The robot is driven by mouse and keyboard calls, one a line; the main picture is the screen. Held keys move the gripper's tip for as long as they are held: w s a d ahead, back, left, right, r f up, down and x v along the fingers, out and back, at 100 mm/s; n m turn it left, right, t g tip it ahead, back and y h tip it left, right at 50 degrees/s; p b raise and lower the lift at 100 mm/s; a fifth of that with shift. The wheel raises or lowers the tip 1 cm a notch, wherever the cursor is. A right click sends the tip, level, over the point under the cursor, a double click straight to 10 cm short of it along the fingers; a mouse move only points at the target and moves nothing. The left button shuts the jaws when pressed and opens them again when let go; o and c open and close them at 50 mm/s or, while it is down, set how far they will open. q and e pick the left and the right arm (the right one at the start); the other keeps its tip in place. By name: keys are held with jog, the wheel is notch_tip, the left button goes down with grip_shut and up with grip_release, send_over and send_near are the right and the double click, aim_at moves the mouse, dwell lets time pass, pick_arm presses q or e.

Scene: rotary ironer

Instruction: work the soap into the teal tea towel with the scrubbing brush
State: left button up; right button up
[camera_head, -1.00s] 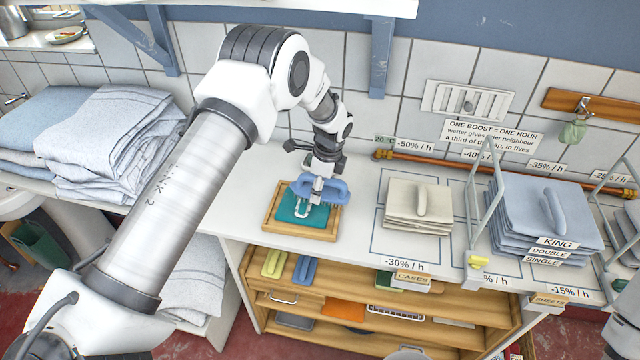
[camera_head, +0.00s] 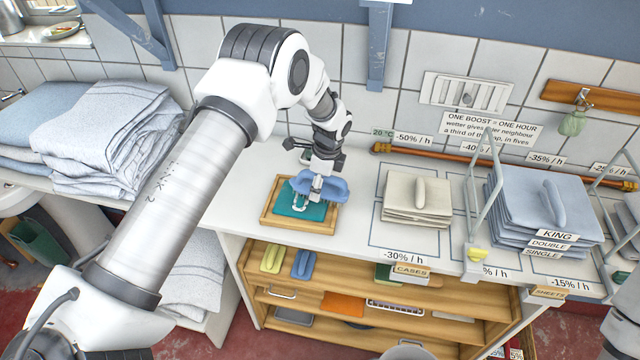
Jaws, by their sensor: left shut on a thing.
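The teal tea towel (camera_head: 288,208) lies flat in a shallow wooden tray (camera_head: 283,222) on the white counter. My left gripper (camera_head: 318,184) comes down over the tray and is shut on the blue scrubbing brush (camera_head: 334,189). The brush is over the towel's back part; whether its bristles touch the cloth I cannot tell. A pale loop-shaped mark (camera_head: 300,206) shows on the towel and could be soap. The gripper hides part of the brush and the towel's back edge. My right gripper is out of view.
Folded cream cases (camera_head: 416,203) and blue sheets (camera_head: 545,215) stand on the counter to the right, with metal guards by the sheets. Pale folded linen (camera_head: 110,140) is piled left. A copper pipe (camera_head: 430,156) runs behind. Shelves (camera_head: 350,285) lie below.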

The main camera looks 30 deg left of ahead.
pick_arm(q)
jog(key=shift+s+f+b, duration=0.15)
jog(key=shift+f+b, duration=0.15)
jog(key=shift+f, duration=0.4)
jog(key=shift+s+f+b, duration=0.15)
jog(key=shift+f+b, duration=0.15)
jog(key=shift+f, duration=0.4)
dwell(1.0)
dwell(0.4)
jog(key=r, duration=0.1)
jog(key=p, duration=0.1)
jog(key=r+p, duration=0.1)
jog(key=shift+w+a+r, duration=0.25)
jog(key=shift+w+r, duration=0.1)
notch_tip(320, 180, up, 4)
jog(key=shift+s+d+f+p, duration=0.1)
jog(key=shift+d+f+p, duration=0.05)
jog(key=shift+p, duration=1)
jog(key=shift+r+p, duration=0.35)
jog(key=shift+r, duration=0.1)
